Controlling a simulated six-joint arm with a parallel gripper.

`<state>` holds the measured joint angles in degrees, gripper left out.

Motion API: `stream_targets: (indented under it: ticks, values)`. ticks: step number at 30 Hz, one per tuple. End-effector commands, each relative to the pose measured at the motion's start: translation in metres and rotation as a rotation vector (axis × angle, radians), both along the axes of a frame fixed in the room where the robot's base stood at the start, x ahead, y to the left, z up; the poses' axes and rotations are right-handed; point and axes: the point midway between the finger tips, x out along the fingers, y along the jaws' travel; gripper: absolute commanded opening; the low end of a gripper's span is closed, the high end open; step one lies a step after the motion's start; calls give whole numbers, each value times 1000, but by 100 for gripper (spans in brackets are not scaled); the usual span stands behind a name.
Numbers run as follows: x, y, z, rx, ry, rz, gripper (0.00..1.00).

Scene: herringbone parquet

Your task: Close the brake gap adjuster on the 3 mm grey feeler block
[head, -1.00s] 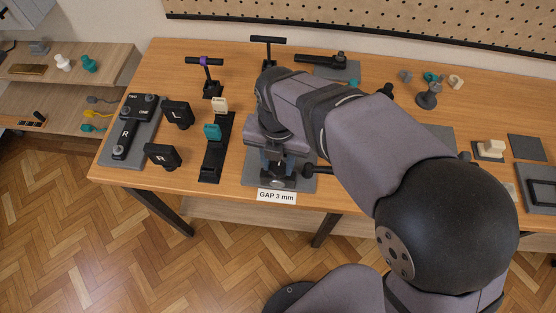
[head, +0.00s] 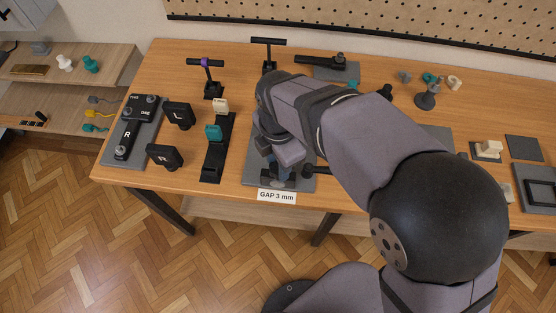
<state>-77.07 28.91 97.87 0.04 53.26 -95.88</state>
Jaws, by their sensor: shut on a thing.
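The brake gap adjuster stands on a grey base plate (head: 252,179) at the bench's front edge, behind the "GAP 3 mm" label (head: 277,196). Its dark front part (head: 279,182) shows below my gripper, and a black knob (head: 308,171) sticks out to the right. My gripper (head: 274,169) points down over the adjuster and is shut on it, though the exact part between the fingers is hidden. My wrist and forearm cover most of the adjuster from above. I cannot make out the grey feeler block in this view.
A black rack (head: 212,164) to the left holds a teal block (head: 213,132) and a cream block (head: 220,107). Black L and R pieces (head: 178,115) stand further left. A black T-handle stand (head: 268,54) is behind my arm. The front edge is close.

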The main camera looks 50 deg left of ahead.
Motion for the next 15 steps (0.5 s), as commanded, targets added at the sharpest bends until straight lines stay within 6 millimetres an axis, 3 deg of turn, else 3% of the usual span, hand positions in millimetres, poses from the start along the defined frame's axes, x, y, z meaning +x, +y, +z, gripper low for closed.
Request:
stream_targets:
  ticks: [15]
  values:
    - [1, 0, 1, 3, -3, -475, 10]
